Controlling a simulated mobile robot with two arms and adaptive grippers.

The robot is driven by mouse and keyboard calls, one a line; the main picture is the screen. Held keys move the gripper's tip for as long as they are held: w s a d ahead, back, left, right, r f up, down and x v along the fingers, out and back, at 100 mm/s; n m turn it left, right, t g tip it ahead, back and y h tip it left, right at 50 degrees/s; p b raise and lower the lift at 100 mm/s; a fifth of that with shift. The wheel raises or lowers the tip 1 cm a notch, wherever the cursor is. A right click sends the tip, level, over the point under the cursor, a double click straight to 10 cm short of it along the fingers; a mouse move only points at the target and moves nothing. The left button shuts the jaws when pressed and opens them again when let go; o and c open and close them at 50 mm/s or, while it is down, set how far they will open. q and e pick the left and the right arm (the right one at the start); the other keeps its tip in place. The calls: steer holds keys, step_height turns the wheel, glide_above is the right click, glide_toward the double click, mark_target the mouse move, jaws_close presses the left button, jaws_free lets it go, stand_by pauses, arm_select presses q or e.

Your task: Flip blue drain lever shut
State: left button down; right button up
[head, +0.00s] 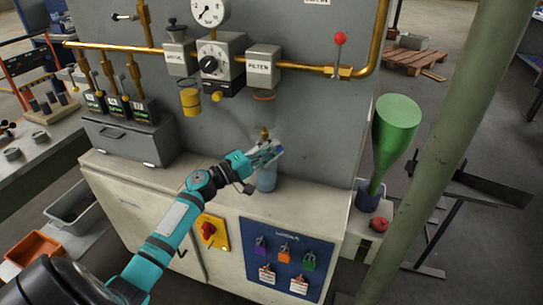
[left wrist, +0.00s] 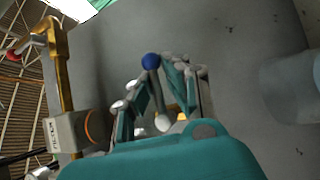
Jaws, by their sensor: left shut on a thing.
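The blue drain lever shows in the left wrist view as a blue ball knob (left wrist: 151,61) on a thin stem between my fingers. In the head view a small blue spot at the fingertips seems to be its knob. My left gripper (head: 266,153) is in front of the grey panel, below the filter unit, with its fingers closed around the lever. It shows from behind in the left wrist view (left wrist: 158,92). A brass fitting (head: 265,133) stands just above the gripper, and a pale blue translucent container (head: 266,180) is below it. My right gripper is out of view.
A filter box (head: 263,67) and dial regulator (head: 220,65) hang on the brass pipe above. A red-knobbed valve (head: 340,39) is to the right. The cabinet ledge (head: 310,203) lies below; a green funnel (head: 397,125) stands beyond its right end. A grey drawer box (head: 125,140) is left.

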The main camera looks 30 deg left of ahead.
arm_select(q)
steer(key=shift+r, duration=0.3)
steer(key=c, duration=1.4)
jaws_free()
steer(key=shift+s, duration=0.1)
steer(key=shift+a+f, duration=0.1)
steer(key=v, duration=1.2)
